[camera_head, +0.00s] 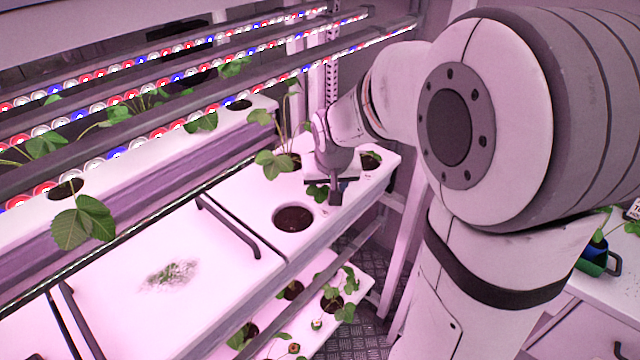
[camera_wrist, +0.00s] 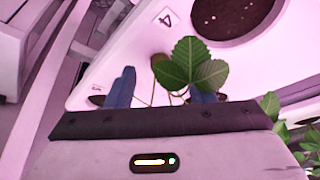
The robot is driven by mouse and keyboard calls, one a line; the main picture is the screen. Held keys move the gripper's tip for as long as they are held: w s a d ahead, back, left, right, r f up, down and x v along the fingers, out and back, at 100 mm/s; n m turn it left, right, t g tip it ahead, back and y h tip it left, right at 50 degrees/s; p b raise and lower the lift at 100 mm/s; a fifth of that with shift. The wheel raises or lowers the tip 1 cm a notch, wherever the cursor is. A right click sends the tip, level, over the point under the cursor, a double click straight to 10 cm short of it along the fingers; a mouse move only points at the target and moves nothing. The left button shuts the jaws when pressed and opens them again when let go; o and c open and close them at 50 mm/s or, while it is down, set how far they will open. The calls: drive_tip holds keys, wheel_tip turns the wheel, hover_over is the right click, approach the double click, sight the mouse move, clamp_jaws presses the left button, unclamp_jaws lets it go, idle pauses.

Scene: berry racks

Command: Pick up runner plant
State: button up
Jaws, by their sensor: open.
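My gripper (camera_head: 336,192) hangs over the right end of the white rack tray (camera_head: 240,292). In the wrist view its two blue fingers (camera_wrist: 162,90) are apart. A small green-leaved plant (camera_wrist: 190,65), likely the runner plant, shows between and just beyond the fingertips, with thin stems running down between them. Its leaf partly covers the right finger. Its leaves also show in the head view (camera_head: 317,192), beside the gripper. I cannot tell whether the fingers touch the stem. The plant's base is mostly hidden.
A round soil-filled hole (camera_head: 293,218) lies in front of the gripper. Light bars (camera_head: 160,130) cross above at left. A lower shelf (camera_head: 300,322) holds more plants.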

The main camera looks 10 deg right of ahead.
sight(327, 192)
drive_tip(key=shift+x, duration=1.1)
drive_tip(key=shift+s, duration=0.1)
drive_tip(key=c, duration=0.9)
